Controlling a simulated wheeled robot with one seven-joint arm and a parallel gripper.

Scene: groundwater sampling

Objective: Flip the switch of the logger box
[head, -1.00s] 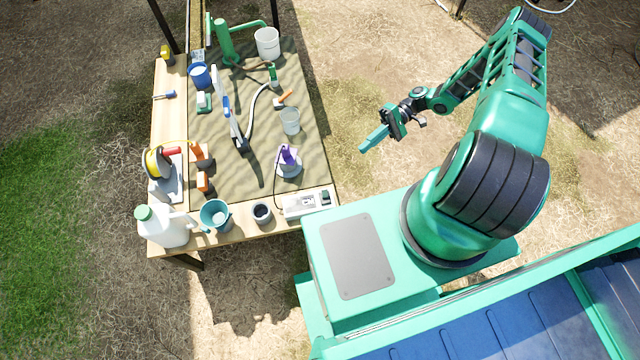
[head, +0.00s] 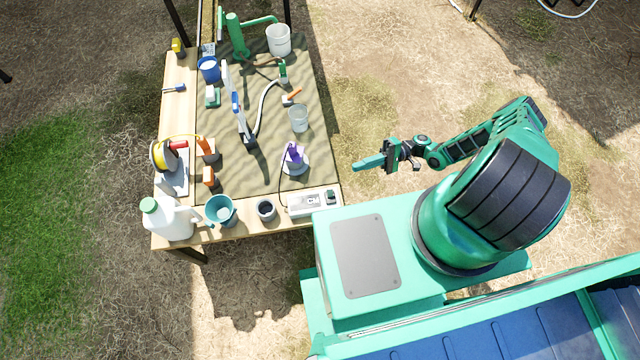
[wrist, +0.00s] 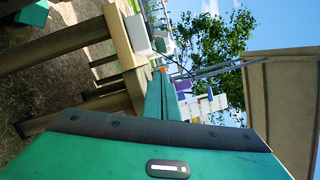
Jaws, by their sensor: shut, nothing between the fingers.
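The logger box (head: 304,204) is a pale box at the near right corner of the table in the head view, with a darker part at its right end. Its switch is too small to make out. A white box at the table edge in the wrist view (wrist: 138,36) looks like the same box. My gripper (head: 357,166) is shut and empty, off the table's right side, up and to the right of the box in the head view and apart from it. Its closed green fingers (wrist: 161,92) point forward in the wrist view.
The wooden table (head: 176,105) carries a dark cup (head: 265,210), a teal bucket (head: 221,210), a white jug (head: 172,219) and a purple-topped item (head: 294,158) near the box. The ground right of the table is clear around my gripper.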

